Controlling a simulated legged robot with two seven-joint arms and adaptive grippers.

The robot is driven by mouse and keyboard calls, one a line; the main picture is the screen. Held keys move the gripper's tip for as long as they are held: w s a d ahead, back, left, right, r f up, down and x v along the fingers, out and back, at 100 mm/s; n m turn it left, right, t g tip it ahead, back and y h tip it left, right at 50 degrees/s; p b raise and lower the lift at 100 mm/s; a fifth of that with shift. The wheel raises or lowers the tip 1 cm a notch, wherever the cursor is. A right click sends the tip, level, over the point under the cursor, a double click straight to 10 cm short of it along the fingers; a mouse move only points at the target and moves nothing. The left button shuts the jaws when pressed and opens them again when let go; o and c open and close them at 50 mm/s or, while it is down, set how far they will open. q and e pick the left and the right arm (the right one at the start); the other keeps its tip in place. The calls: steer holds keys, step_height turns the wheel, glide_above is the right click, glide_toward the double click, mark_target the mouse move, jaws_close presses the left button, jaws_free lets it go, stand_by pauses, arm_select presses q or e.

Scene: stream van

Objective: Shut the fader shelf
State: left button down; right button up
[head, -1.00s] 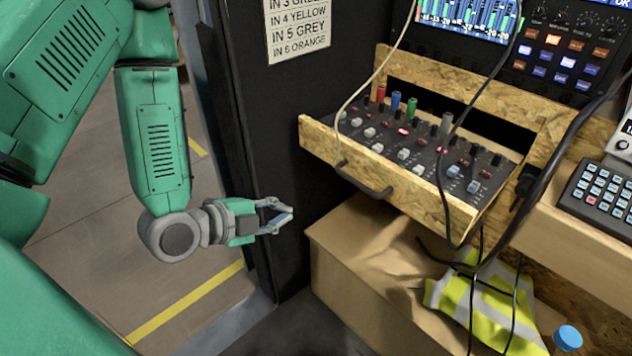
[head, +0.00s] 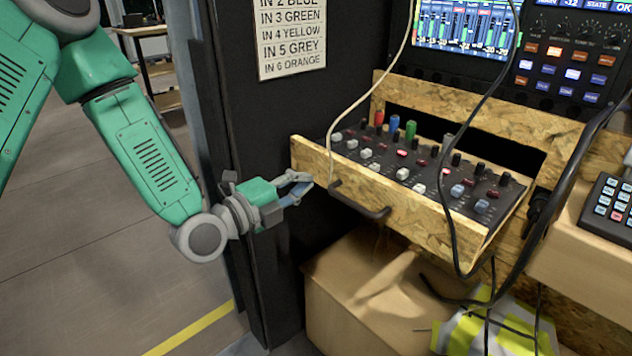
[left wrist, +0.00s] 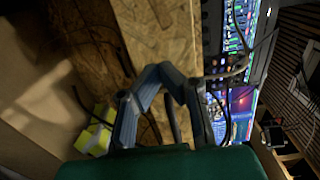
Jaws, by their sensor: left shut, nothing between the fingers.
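The fader shelf (head: 420,209) is a chipboard drawer pulled out of its slot in the rack. A black fader panel (head: 415,172) with coloured knobs lies in it, and a dark bar handle (head: 358,203) is on its front. My left gripper (head: 306,183) is shut and empty, beside the left end of the shelf front, near the handle. I cannot tell whether it touches the wood. In the left wrist view the fingers (left wrist: 163,72) meet in front of the chipboard front (left wrist: 158,35). My right gripper is not in view.
A pale cable (head: 345,95) and a black cable (head: 440,180) hang over the shelf front. A cardboard box (head: 345,290) and a hi-vis vest (head: 490,325) are below. A dark panel (head: 262,120) stands left of the shelf.

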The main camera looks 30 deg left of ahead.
mark_target(322, 172)
arm_select(q)
steer(key=shift+a+b+x, duration=0.1)
steer(key=shift+b+x, duration=0.1)
steer(key=shift+x, duration=0.6)
steer(key=shift+a+b+x, duration=0.15)
steer(key=shift+b+x, duration=0.05)
steer(key=shift+x, duration=0.55)
steer(key=shift+w, duration=0.1)
steer(key=shift+d, duration=0.15)
steer(key=shift+w, duration=0.1)
